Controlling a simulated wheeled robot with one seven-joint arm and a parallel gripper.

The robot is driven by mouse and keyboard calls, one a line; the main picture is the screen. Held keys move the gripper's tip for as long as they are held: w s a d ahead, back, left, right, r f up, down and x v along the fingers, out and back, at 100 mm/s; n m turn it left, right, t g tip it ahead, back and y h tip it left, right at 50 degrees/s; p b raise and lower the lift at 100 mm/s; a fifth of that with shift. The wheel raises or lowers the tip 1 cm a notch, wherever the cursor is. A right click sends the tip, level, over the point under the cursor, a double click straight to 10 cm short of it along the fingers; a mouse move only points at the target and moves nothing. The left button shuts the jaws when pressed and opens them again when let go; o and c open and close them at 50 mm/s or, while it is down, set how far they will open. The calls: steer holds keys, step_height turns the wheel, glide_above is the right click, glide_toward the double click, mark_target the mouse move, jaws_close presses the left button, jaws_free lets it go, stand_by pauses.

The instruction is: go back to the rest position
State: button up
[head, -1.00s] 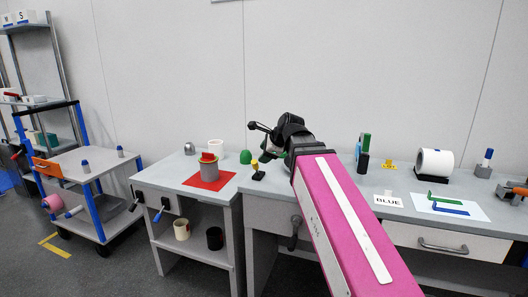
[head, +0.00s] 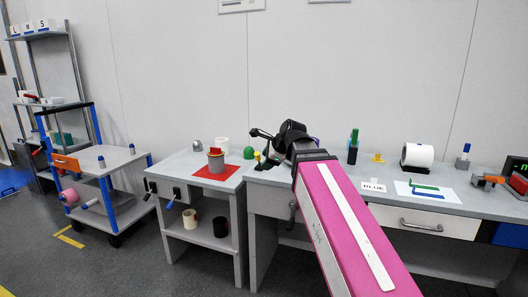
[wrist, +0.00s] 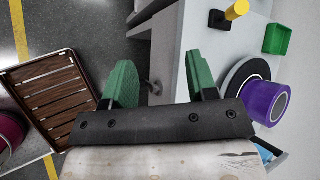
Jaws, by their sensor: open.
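My gripper (wrist: 157,82) is open in the wrist view, its two green fingers wide apart with nothing between them. Grey floor and the edge of a bench show beyond the fingers. In the head view my pink arm reaches up over the bench front. Its black wrist end is above the bench's left end, and the fingers are mostly hidden there.
The long bench (head: 328,183) carries a white roll (head: 417,156) and a BLUE label (head: 373,186). A smaller table (head: 167,170) holds a grey cup on a red mat (head: 222,180). A cart (head: 91,162) stands left. In the wrist view, a purple roll (wrist: 264,102) lies right of the fingers.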

steer(key=s+d+f+n+g+h, duration=0.2)
steer(key=d+f+n, duration=0.3)
steer(key=f, duration=0.7)
steer(key=s+d+f+n+g+h, duration=0.2)
steer(key=s+d+f+n, duration=0.3)
steer(key=f, duration=0.8)
steer(key=s+d+f+n+g+h, duration=0.1)
steer(key=s+d+f+n+g, duration=0.1)
steer(key=s+d+f+n, duration=0.2)
steer(key=d+f+n, duration=0.3)
steer(key=f, duration=0.5)
steer(key=shift+s+d+f+h, duration=0.25)
steer(key=shift+d+f+h, duration=0.05)
steer(key=shift+d+h, duration=0.1)
